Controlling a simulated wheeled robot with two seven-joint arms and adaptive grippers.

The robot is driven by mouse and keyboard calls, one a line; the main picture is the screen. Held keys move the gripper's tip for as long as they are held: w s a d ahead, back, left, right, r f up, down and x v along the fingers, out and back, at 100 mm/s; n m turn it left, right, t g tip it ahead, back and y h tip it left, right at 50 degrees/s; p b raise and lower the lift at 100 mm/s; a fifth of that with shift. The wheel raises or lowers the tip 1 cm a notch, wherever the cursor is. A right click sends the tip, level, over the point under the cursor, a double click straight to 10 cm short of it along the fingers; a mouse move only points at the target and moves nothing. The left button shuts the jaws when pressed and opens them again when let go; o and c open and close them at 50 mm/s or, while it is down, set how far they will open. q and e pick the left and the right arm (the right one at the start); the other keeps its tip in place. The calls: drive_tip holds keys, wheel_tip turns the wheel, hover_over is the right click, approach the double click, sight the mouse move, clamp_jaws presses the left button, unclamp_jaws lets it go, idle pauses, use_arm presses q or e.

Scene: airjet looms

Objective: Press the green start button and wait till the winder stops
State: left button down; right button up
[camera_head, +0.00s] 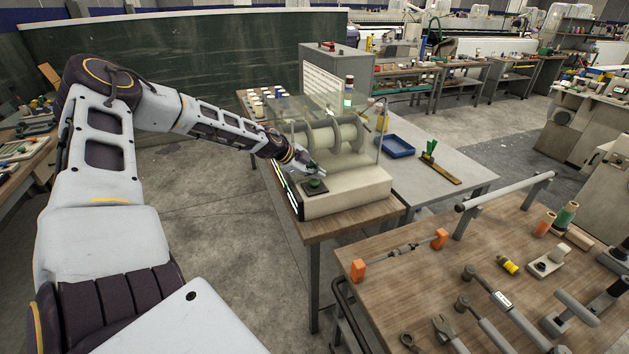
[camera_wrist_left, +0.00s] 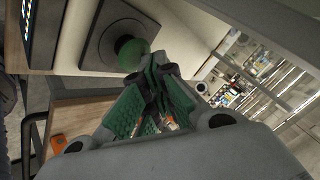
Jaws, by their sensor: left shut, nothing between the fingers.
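The winder (camera_head: 345,190) is a beige machine with a clear cover and pale spools, standing on a wooden-topped table. The green start button (camera_head: 315,184) sits on a dark square plate at its front left corner. In the left wrist view the round green button (camera_wrist_left: 131,52) shows just beyond the fingertips. My left gripper (camera_head: 312,172) is shut and empty, its tips close above the button; I cannot tell whether they touch it. In the left wrist view the gripper's green ribbed finger pads (camera_wrist_left: 150,98) meet at the tips. My right gripper is not in view.
A signal tower (camera_head: 348,95) with a lit green-white section stands behind the winder. A wooden workbench (camera_head: 420,275) with several tools is at the front right. Bare floor lies left of the winder table.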

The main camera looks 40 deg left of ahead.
sight(315, 181)
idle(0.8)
use_arm(q)
drive_tip(key=shift+r+p, duration=0.85)
drive_tip(key=shift+r, duration=0.3)
drive_tip(key=shift+r, duration=0.1)
wheel_tip(315, 181, up, 5)
drive_tip(key=p, duration=0.4)
idle(0.7)
drive_tip(key=shift+s, duration=0.1)
